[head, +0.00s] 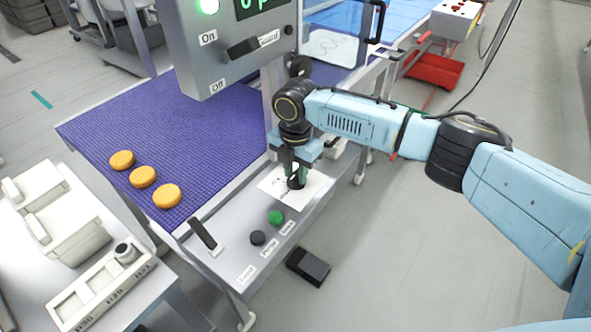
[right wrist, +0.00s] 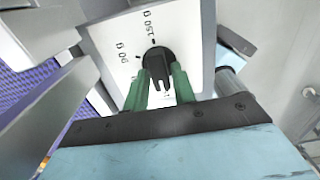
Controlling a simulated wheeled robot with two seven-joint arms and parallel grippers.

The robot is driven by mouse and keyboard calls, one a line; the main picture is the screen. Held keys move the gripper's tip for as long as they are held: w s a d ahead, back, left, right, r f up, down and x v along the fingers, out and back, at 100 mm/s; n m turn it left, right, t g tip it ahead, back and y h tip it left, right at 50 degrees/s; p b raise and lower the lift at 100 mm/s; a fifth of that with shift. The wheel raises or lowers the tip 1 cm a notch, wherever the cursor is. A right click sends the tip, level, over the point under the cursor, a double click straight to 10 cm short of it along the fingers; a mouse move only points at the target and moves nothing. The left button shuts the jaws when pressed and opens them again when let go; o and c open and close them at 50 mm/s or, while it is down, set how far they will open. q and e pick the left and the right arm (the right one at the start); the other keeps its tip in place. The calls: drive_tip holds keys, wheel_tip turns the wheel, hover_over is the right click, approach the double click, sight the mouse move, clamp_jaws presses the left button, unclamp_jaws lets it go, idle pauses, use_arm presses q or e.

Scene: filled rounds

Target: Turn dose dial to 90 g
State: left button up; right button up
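The dose dial is a black knob (right wrist: 157,58) on a white plate (right wrist: 112,73) marked 90 g and 150 g. In the right wrist view, 90 g is left of the knob and 150 g is above it. In the head view the dial (head: 296,183) is partly hidden under my right gripper (head: 297,175). The green fingers of that gripper (right wrist: 161,88) are close together, one on each side of the knob, and appear to touch it. The knob's pointed setting cannot be made out. My left gripper is not in view.
A green button (head: 276,218), a black button (head: 257,238) and a black lever (head: 203,234) share the sloped panel. A grey control box (head: 226,75) stands above. Orange rounds (head: 143,177) lie on the purple belt (head: 175,130). Open floor lies to the right.

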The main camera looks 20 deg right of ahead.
clamp_jaws()
